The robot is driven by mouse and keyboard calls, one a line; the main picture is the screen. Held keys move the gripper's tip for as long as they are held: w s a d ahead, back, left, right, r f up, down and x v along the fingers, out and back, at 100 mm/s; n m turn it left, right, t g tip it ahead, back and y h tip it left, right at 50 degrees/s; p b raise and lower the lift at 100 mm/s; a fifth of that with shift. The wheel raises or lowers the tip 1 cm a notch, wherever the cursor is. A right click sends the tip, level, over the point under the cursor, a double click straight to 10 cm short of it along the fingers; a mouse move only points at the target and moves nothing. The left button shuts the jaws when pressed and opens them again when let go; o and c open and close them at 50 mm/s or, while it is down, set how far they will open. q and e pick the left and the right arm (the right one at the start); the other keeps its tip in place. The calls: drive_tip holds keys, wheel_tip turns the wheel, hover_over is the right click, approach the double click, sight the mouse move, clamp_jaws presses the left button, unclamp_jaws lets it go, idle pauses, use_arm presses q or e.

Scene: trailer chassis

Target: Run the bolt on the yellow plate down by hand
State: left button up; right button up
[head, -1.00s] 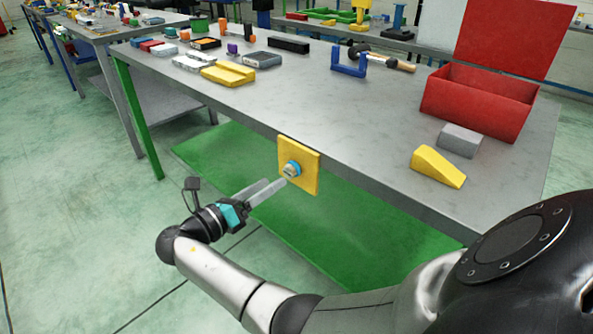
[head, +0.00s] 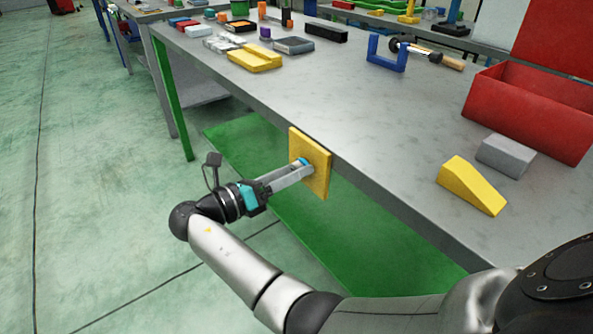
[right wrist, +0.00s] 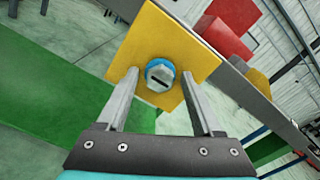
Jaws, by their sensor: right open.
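The yellow plate (head: 316,174) stands upright at the front edge of the workbench, and it fills the upper middle of the right wrist view (right wrist: 195,52). The bolt (right wrist: 160,76) has a grey head with a dark slot and a blue ring around its base. In the head view the fingers hide most of the bolt, and a bit of the blue ring (head: 303,161) shows. My right gripper (head: 306,169) reaches to the plate. In the right wrist view its two fingers (right wrist: 160,85) are apart, one on each side of the bolt head, with gaps visible. My left gripper is not in view.
The grey workbench (head: 400,150) has a yellow wedge (head: 470,186), a grey block (head: 506,155) and a red open box (head: 530,110) at right. A blue bracket (head: 388,55) and several small parts lie farther back. A green shelf (head: 340,245) is below.

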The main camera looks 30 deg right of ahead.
clamp_jaws()
idle(0.5)
